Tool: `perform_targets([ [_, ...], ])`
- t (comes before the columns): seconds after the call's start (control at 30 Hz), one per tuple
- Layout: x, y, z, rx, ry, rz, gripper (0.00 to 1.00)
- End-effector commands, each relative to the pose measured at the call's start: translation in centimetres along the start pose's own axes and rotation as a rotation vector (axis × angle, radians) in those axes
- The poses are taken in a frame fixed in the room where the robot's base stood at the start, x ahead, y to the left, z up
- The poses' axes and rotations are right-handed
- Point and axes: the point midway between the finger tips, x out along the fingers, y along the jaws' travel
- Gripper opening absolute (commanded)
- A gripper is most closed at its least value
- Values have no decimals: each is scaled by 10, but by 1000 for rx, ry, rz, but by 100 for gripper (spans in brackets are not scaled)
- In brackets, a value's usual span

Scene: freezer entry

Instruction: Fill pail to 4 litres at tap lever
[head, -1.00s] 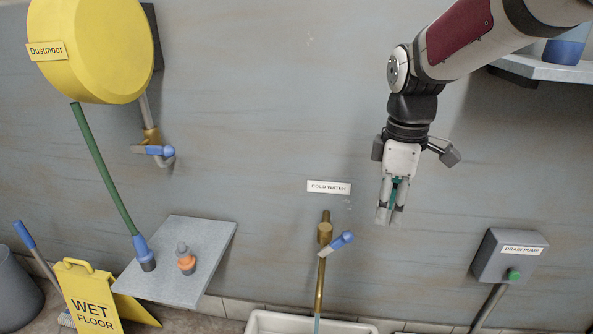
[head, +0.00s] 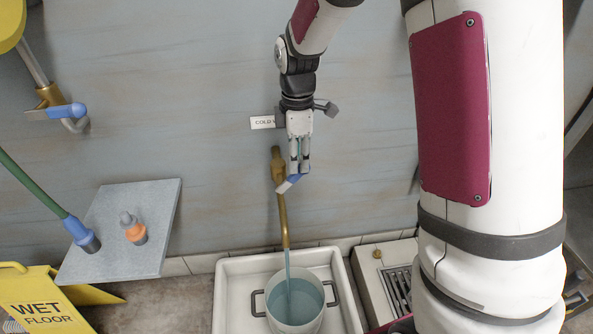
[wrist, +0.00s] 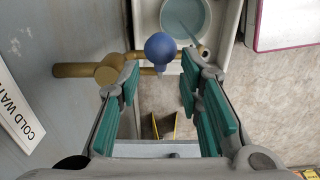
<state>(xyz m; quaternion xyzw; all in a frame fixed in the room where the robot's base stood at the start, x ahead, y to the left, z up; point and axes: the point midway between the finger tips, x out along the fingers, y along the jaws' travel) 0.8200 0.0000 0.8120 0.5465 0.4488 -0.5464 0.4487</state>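A thin stream of water runs from the tap into the pail (head: 272,302). The pale pail stands in the white sink and holds bluish water (head: 300,303); I cannot read its level in litres. My gripper (head: 300,170) points down just above the lever. In the wrist view my gripper (wrist: 160,72) is open, its teal pads wide apart, with the blue lever knob (wrist: 160,46) between and near the fingertips. I cannot tell whether they touch.
The white sink (head: 232,300) surrounds the pail. The COLD WATER sign (head: 263,122) is on the wall behind my gripper. A grey shelf (head: 110,245) with small fittings and a yellow WET FLOOR sign (head: 40,305) are at left. A drain grate (head: 397,290) lies right of the sink.

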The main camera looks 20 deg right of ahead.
Motion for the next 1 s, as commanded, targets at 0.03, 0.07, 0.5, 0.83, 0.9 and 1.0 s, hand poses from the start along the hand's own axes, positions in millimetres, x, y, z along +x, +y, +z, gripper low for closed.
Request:
perform_targets([
  [0.03, 11, -1, 0, -1, -1, -4, 33],
  [0.07, 15, 0, 0, -1, -1, -2, 33],
  [0.5, 40, 0, 0, 1, 0, 1, 33],
  [0.83, 40, 0, 0, 1, 0, 1, 0],
  [0.9, 40, 0, 0, 1, 0, 1, 0],
  [1.0, 40, 0, 0, 1, 1, 2, 0],
])
